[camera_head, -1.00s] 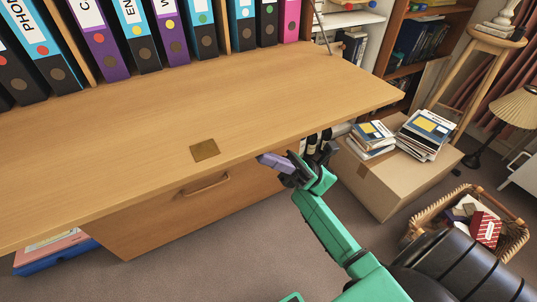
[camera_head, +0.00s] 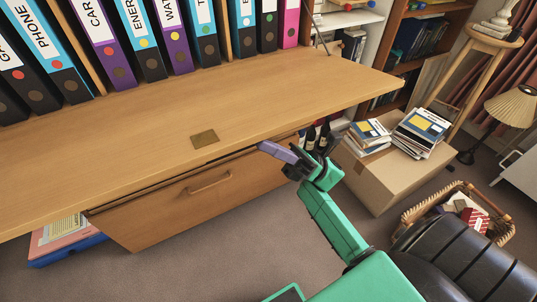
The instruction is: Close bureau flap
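The bureau flap (camera_head: 270,105) is a wide wooden board, lowered and close to level, with a brass plate (camera_head: 204,138) near its front edge. A dark gap shows between its front edge and the drawer front (camera_head: 190,195) below. My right gripper (camera_head: 297,158) is at the front edge, right of the middle. Its purple finger (camera_head: 276,152) lies right at or just under that edge; contact is not clear. The other finger is hard to make out, so I cannot tell how far it is open. My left gripper is not in view.
Upright binders (camera_head: 130,40) stand behind the flap. A cardboard box (camera_head: 385,180) with books on top stands close right of my gripper. A wicker basket (camera_head: 455,215) is at the lower right. Bottles (camera_head: 318,132) stand behind my gripper.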

